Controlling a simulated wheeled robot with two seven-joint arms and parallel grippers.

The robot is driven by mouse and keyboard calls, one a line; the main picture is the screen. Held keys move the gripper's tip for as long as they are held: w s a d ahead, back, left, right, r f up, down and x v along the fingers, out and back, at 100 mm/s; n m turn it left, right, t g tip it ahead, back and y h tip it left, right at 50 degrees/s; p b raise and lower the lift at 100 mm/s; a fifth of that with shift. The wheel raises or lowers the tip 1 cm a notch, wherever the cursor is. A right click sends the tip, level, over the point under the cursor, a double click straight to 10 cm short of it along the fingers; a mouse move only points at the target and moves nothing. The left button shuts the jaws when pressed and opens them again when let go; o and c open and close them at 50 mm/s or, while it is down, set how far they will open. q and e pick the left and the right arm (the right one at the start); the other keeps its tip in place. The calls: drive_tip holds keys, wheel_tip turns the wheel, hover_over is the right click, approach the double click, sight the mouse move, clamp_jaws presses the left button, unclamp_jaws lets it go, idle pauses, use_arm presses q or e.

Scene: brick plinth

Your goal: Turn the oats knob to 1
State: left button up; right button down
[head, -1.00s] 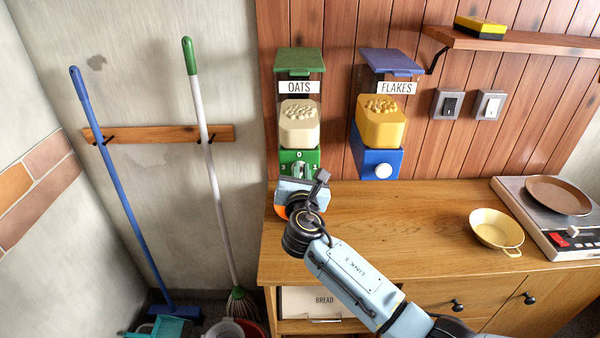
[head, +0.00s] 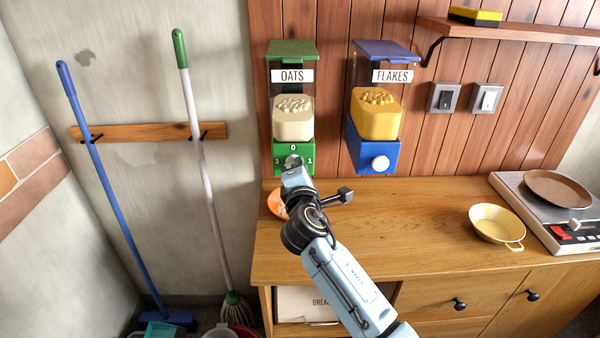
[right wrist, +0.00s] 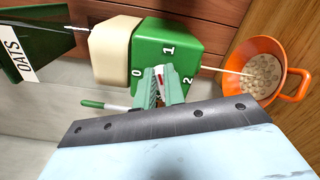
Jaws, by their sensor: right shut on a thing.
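The oats dispenser has a green lid, an OATS label and a cream hopper (head: 293,120) above a green box (head: 281,154). Its dial shows 3, 0 and 1 in the head view; the right wrist view shows 0, 1 and 2 on the green box (right wrist: 185,38). My right gripper (head: 293,163) is at the box front. In the right wrist view its pale green fingers (right wrist: 159,80) are shut on the oats knob, which they mostly hide. A red and white mark on the knob (right wrist: 159,73) shows between them, facing roughly toward 1. My left gripper is not in view.
An orange bowl (right wrist: 283,47) holding pale pieces stands below the oats dispenser; a thin pale line runs from the box to it. The flakes dispenser (head: 376,112) hangs to the right. A yellow pan (head: 497,224) sits farther right. The counter middle (head: 400,220) is clear.

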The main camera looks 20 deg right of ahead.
drive_tip(key=shift+f+m+b, duration=0.25)
drive_tip(key=shift+m+b, duration=0.25)
drive_tip(key=shift+m, duration=0.6)
drive_tip(key=shift+f+m+b, duration=0.2)
drive_tip(key=shift+m+b, duration=0.3)
drive_tip(key=shift+m, duration=0.6)
drive_tip(key=c, duration=1.5)
unclamp_jaws()
drive_tip(key=v, duration=1.3)
drive_tip(key=shift+s+r, duration=0.1)
drive_tip(key=shift+s, duration=0.1)
